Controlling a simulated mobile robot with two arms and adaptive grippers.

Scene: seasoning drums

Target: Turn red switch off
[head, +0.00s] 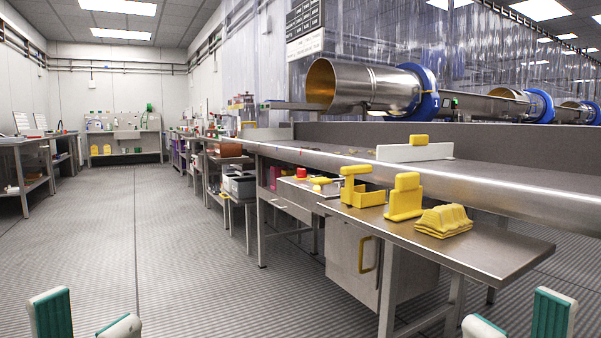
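No part in the head view is clearly a red switch. My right gripper (518,322) is at the bottom right, also spread and empty. Both are in the foreground, well short of the counter. The lower parts of both grippers are cut off.
A steel drum (345,87) with a blue ring stands behind the long counter (480,178). The ribbed floor at left (100,240) is clear.

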